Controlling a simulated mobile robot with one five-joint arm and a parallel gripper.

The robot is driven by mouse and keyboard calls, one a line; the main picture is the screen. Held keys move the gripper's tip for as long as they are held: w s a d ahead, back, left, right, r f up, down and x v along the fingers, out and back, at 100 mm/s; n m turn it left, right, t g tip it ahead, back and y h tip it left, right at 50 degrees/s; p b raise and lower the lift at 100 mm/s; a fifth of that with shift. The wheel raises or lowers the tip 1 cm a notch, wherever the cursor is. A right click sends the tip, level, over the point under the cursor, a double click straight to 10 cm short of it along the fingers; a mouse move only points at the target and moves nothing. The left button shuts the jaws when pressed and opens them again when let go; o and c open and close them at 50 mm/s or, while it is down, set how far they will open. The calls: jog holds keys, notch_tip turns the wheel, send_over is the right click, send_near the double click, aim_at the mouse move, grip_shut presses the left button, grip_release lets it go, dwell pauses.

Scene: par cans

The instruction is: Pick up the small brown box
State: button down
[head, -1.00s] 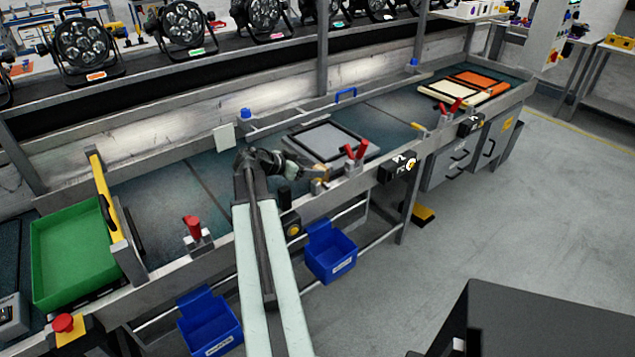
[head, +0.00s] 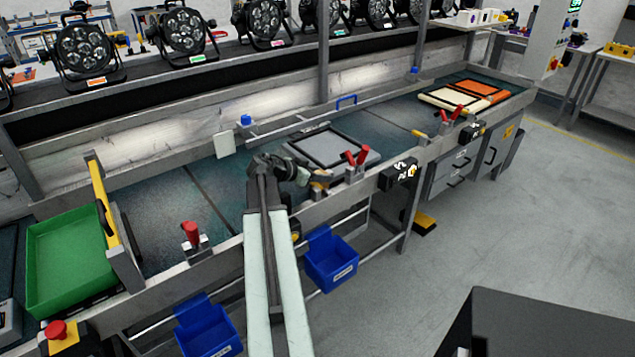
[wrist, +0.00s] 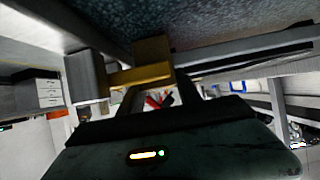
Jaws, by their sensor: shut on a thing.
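The small brown box (head: 321,175) shows as a tan patch at the tip of my gripper (head: 309,175) in the head view, by the front rail of the bench, left of the red-handled clamp. In the wrist view the brown box (wrist: 152,48) is at the ends of the fingers of my gripper (wrist: 155,82), which is shut on it. The fingers and wrist hide part of the box. I cannot tell whether it still touches the bench.
A grey tray (head: 350,158) with a black frame lies just behind the gripper. A red-handled clamp (head: 356,158) stands close at its right. A green bin (head: 65,262) is at the left. Blue bins (head: 331,262) hang below the front rail.

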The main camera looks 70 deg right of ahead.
notch_tip(320, 180, up, 10)
jog(key=p, duration=0.9)
jog(key=shift+r+p, duration=0.1)
jog(key=shift+p, duration=0.3)
